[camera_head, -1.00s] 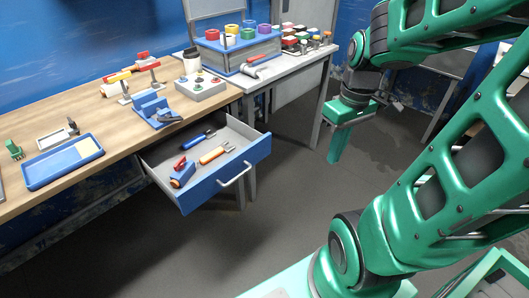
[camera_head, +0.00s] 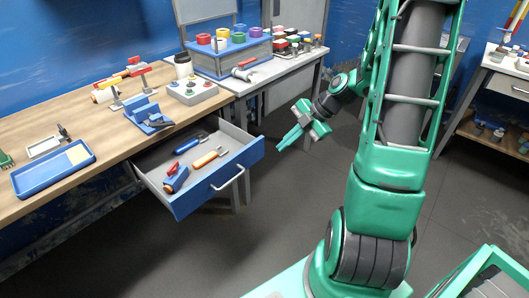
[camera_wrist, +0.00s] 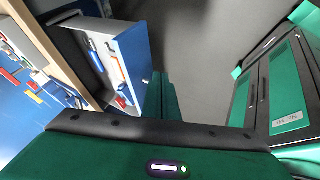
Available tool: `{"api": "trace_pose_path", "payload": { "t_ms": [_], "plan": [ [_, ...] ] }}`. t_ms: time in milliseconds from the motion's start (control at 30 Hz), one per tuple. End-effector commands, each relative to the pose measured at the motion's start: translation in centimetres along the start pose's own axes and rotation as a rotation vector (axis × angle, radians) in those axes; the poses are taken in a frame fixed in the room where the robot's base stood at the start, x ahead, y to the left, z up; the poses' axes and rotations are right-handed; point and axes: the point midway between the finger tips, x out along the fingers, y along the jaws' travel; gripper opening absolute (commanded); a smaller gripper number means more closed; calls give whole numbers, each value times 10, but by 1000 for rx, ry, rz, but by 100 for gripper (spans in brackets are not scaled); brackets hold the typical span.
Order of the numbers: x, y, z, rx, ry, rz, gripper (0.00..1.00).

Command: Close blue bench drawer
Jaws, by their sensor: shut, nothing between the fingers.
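The blue bench drawer (camera_head: 218,183) is pulled out from under the wooden bench, with a grey bar handle (camera_head: 228,179) on its blue front. Inside lie a blue-handled tool (camera_head: 190,143), an orange-handled tool (camera_head: 209,157) and a blue-and-red item (camera_head: 175,175). My gripper (camera_head: 290,140) is shut and empty, in the air to the right of the drawer front and apart from it. In the wrist view the shut fingers (camera_wrist: 160,95) point toward the floor beside the drawer (camera_wrist: 130,65).
The wooden bench (camera_head: 110,130) carries a blue tray (camera_head: 55,170), a vise (camera_head: 148,115) and a button box (camera_head: 190,92). A grey table (camera_head: 255,82) with colored items stands behind. The floor (camera_head: 290,215) in front of the drawer is clear.

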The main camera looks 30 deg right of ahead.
Motion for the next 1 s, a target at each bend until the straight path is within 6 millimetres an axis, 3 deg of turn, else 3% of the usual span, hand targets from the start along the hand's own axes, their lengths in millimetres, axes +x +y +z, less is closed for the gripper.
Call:
{"api": "trace_pose_path", "payload": {
  "t_ms": [167,600,800,1000],
  "plan": [
    [22,0,-1,-3,4,-3,0],
    [102,0,-2,-3,3,-3,0],
    [111,25,0,-4,0,-2,0],
    [116,34,-1,-2,0,-2,0]
  ]
}}
